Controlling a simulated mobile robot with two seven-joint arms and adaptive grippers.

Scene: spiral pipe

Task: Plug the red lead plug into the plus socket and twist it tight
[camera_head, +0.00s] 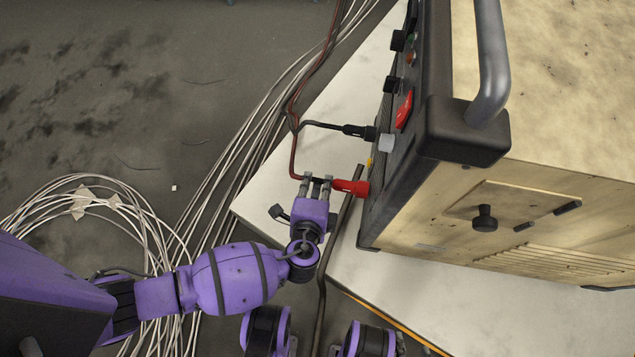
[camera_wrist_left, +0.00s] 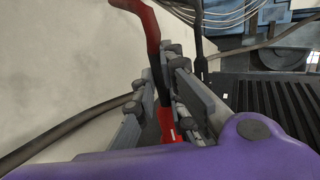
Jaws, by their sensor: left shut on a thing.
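The red lead plug (camera_head: 350,187) lies level, its right end against the front panel (camera_head: 392,160) of the wooden-cased machine. The plus socket is hidden behind the plug and the panel's slant, so I cannot tell how deep the plug sits. My left gripper (camera_head: 318,180) is shut on the plug's rear end, by the lead. In the left wrist view the red plug (camera_wrist_left: 167,122) shows between the grey fingers (camera_wrist_left: 165,95), with the red lead (camera_wrist_left: 148,25) running up from it. My right gripper is not in view.
A black plug (camera_head: 358,131) with a dark cable meets the panel above the red one. A red switch (camera_head: 404,108) and a grey knob (camera_head: 387,142) are nearby. A dark pipe (camera_head: 338,235) passes close beside my left gripper. Pale cables (camera_head: 215,170) lie on the floor at left.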

